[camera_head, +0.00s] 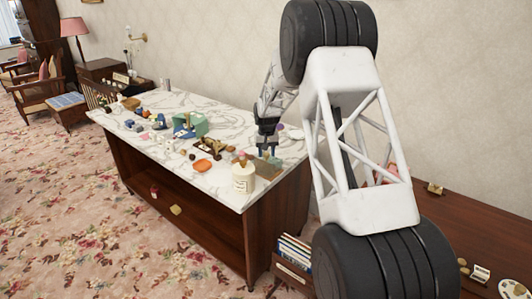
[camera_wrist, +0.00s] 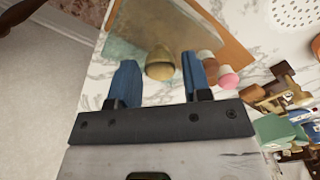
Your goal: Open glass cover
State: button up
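A glass cover (camera_wrist: 138,32) shows in the wrist view as a greenish see-through pane over a wooden board (camera_wrist: 222,28), with a rounded tan knob (camera_wrist: 160,66). My gripper (camera_wrist: 159,60) has two blue fingers set apart, with the knob between them in the picture. A gap shows on both sides of the knob, and I cannot tell the distance in depth. In the head view my gripper (camera_head: 267,145) points down over the board (camera_head: 266,168) at the right end of the marble-topped table; the glass itself is hard to make out there.
The marble-topped table (camera_head: 160,181) holds a cream jar (camera_head: 243,180), an orange disc (camera_head: 202,165), a green box (camera_head: 199,124) and several small items. A pink-topped piece (camera_wrist: 229,80) stands beside the right finger. A wooden cabinet (camera_head: 485,235) stands at the right. Floor in front is open.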

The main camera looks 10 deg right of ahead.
jog(key=shift+o, duration=0.9)
jog(key=shift+r, duration=3.85)
